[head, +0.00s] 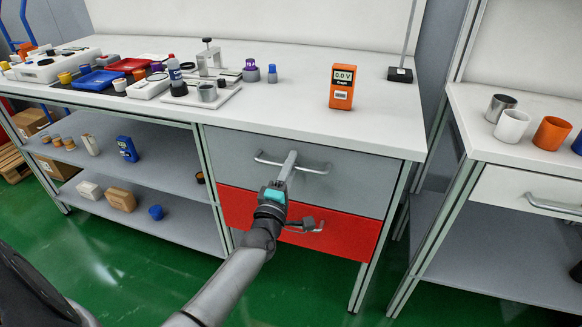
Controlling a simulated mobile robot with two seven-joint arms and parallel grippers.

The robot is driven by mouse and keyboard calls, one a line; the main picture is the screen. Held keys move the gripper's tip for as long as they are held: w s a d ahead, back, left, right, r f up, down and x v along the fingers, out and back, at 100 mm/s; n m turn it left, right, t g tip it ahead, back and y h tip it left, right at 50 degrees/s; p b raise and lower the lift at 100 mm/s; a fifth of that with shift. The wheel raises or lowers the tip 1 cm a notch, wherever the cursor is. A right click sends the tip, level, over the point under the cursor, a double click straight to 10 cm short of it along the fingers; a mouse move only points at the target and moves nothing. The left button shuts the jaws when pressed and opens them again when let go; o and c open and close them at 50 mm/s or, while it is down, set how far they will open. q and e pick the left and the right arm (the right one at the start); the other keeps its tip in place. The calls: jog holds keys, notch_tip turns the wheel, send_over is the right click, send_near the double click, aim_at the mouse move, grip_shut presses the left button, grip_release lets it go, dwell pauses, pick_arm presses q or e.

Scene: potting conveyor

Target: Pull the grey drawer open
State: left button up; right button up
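The grey drawer (348,180) sits under the white worktop, above a red drawer (345,236). Its front looks flush with the bench frame. Its bar handle (318,168) runs across the upper part of the front. My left gripper (289,160) reaches up to the middle of this handle, with its tip overlapping the bar. From this angle the fingers show as one narrow shape, so I cannot see whether they are closed around the bar. My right gripper is not in view.
The red drawer's handle (304,228) lies just beside my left wrist. An orange meter (342,87) stands on the worktop (300,110). Open shelves (170,165) hold several small items at left. A second bench (490,150) stands at right. Green floor (310,285) in front is clear.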

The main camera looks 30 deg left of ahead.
pick_arm(q)
grip_shut()
dwell(1.2)
